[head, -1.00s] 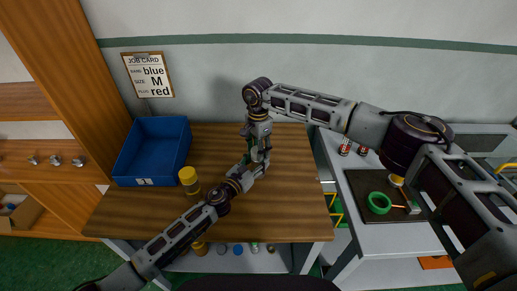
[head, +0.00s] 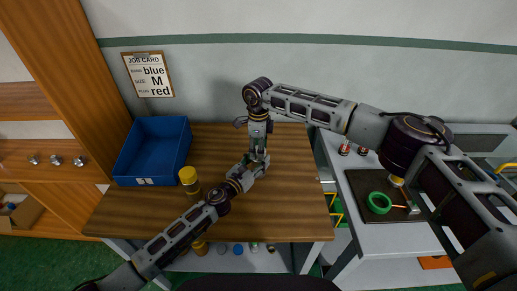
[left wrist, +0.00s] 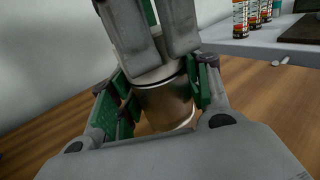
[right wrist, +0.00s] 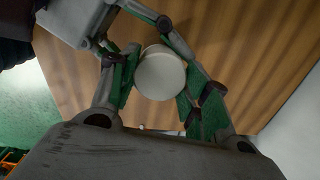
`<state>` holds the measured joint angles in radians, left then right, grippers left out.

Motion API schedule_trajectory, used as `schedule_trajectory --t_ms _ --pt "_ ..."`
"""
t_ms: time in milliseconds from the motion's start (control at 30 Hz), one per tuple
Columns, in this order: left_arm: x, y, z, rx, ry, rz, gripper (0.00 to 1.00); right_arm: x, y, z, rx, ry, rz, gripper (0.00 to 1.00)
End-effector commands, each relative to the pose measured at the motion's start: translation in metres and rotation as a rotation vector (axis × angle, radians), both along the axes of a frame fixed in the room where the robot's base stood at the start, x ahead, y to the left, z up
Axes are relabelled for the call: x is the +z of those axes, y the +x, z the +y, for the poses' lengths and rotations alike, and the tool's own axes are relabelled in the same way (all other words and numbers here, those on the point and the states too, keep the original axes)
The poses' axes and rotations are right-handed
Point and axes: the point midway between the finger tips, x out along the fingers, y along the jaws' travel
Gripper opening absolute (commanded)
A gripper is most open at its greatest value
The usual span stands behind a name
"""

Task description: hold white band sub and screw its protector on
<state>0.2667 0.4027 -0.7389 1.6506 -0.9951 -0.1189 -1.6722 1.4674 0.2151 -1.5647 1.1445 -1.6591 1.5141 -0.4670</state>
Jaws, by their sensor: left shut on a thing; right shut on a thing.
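My left gripper (head: 252,167) and right gripper (head: 257,150) meet above the wooden table, the right one from above. In the left wrist view, the left fingers are shut around a metallic brown-grey cylinder, the sub (left wrist: 165,104), with a paler lower rim. The right gripper's fingers (left wrist: 152,40) come down over its upper end. In the right wrist view, the right fingers are shut around a round off-white cap, the protector (right wrist: 160,74), seen end-on. The grippers hide the joint between cap and sub, so I cannot tell how far they are threaded. No white band is clearly visible.
A yellow-capped part (head: 188,178) stands left on the wooden table (head: 290,200), near a blue bin (head: 182,135). A job card (head: 148,76) hangs on the wall. The table's right side is clear.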

Motion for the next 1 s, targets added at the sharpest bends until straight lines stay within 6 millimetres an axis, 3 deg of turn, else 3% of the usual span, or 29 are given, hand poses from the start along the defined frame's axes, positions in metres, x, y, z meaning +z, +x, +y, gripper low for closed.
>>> schedule_trajectory --t_ms 1000 --pt "0.0027 -0.0010 -0.0023 -0.005 -0.002 -0.003 0.00 0.0003 0.0021 -0.0010 -0.814 0.004 -0.006 0.18"
